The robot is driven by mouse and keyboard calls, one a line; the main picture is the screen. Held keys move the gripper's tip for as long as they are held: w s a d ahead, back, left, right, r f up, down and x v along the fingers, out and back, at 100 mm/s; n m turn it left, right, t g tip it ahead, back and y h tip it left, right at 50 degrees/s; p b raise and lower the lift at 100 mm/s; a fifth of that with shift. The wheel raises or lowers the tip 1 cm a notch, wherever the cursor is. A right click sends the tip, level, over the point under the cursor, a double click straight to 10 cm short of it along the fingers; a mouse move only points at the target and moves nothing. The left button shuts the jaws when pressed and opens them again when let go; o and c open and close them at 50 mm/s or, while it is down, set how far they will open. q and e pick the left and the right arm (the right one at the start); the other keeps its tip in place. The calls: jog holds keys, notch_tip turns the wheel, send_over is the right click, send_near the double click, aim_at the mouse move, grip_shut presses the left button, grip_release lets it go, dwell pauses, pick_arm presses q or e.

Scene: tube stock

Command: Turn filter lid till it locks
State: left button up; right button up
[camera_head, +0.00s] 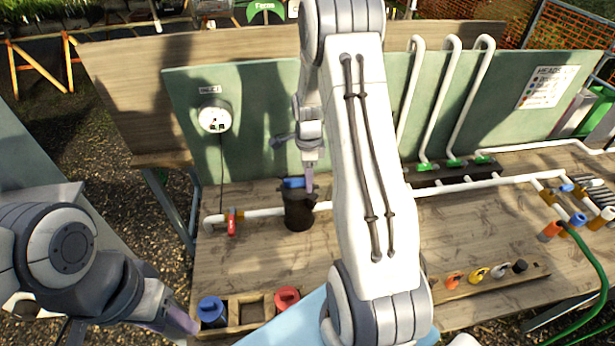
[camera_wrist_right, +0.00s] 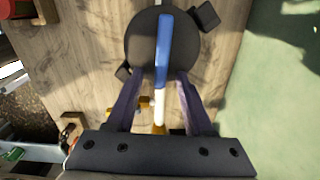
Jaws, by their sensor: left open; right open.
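The filter (camera_head: 299,212) is a dark upright canister on the bench, joined to the white pipe. Its round black lid (camera_wrist_right: 140,40) carries a blue handle bar (camera_wrist_right: 165,45), which also shows on top in the head view (camera_head: 292,183). My right gripper (camera_wrist_right: 160,77) is open, with its purple fingers on either side of the lower end of the bar, with gaps to it. In the head view my right gripper (camera_head: 308,178) is at the lid, partly hidden by my arm. My left gripper (camera_head: 178,322) is low at the left, away from the filter; its fingers are only partly visible.
A red valve handle (camera_head: 232,222) is on the pipe left of the filter. A wooden tray (camera_head: 240,328) with a blue cap (camera_head: 211,308) and a red cap (camera_head: 287,297) sits at the front edge. A green board (camera_head: 260,110) stands behind. Bare bench lies before the filter.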

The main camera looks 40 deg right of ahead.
grip_shut()
jog(key=m, duration=0.3)
jog(key=s+a+m, duration=0.1)
jog(key=shift+m, duration=0.4)
jog(key=shift+w, duration=0.1)
jog(key=m, duration=0.4)
jog(key=shift+s+a+p, duration=0.25)
jog(key=shift+a+p, duration=0.15)
grip_release()
